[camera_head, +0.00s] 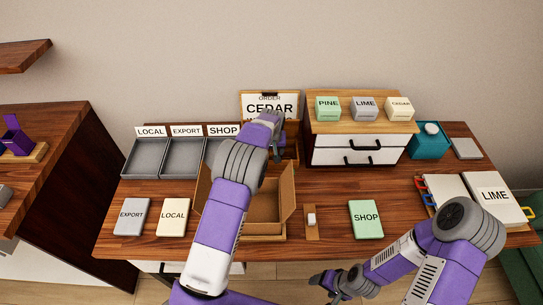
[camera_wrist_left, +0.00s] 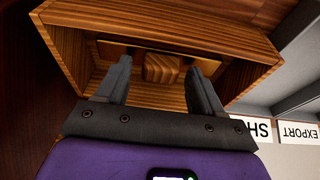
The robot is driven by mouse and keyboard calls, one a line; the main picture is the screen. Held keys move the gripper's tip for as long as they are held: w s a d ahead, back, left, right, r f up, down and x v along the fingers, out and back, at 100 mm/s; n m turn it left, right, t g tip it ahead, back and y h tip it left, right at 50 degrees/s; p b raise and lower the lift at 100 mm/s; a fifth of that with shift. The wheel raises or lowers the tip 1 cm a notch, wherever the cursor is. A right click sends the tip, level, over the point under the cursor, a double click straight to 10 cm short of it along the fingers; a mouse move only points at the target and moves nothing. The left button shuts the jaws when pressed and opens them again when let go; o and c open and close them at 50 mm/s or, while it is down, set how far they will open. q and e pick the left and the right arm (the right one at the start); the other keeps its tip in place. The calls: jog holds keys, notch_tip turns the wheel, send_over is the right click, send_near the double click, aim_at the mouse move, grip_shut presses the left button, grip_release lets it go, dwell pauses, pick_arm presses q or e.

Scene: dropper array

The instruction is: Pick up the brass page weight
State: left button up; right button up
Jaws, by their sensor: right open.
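No piece that is clearly a brass page weight shows. In the left wrist view, a striped brown block (camera_wrist_left: 162,68) with a darker flat bar behind it sits inside an open wooden box (camera_wrist_left: 225,48); I cannot tell if it is the weight. My left gripper (camera_wrist_left: 162,85) is open and empty, its fingers at the box opening with the block between and beyond them. In the head view my left gripper (camera_head: 272,120) is at the back of the desk, its fingertips mostly hidden by its wrist. My right gripper (camera_head: 335,285) is open at the desk's front edge.
An open cardboard box (camera_head: 264,200) stands under my left arm. Grey trays (camera_head: 182,158) are left of it. A drawer cabinet (camera_head: 360,150) with labelled blocks stands back right. The SHOP book (camera_head: 365,219) and a wooden strip (camera_head: 312,232) lie in front, with bare desk between.

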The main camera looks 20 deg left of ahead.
pick_arm(q)
jog(key=c, duration=1.1)
